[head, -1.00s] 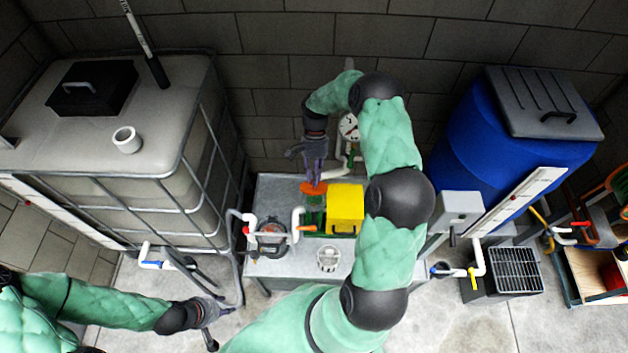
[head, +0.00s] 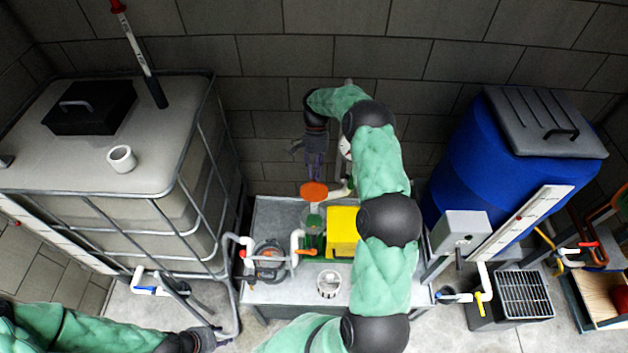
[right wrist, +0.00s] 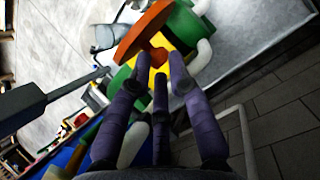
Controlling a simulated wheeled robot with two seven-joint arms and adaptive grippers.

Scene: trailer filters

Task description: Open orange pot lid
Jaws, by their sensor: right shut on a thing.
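The orange pot lid (head: 314,191) is tilted up above the green pot (head: 314,221) on the grey metal table. My right gripper (head: 314,177) comes down from behind and is shut on the lid. In the right wrist view, its purple fingers (right wrist: 158,72) close in at the lid (right wrist: 145,28), which stands on edge beside the green pot body (right wrist: 180,28). The exact grip point is partly hidden by the fingers. My left gripper (head: 208,337) is low at the left, away from the pot; its fingers are too small to read.
A yellow box (head: 342,230) stands right of the pot. A pump with white pipes (head: 269,262) is to its left and a white round strainer (head: 329,284) in front. A caged tank (head: 60,160) stands left, a blue barrel (head: 480,165) right. A block wall is behind.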

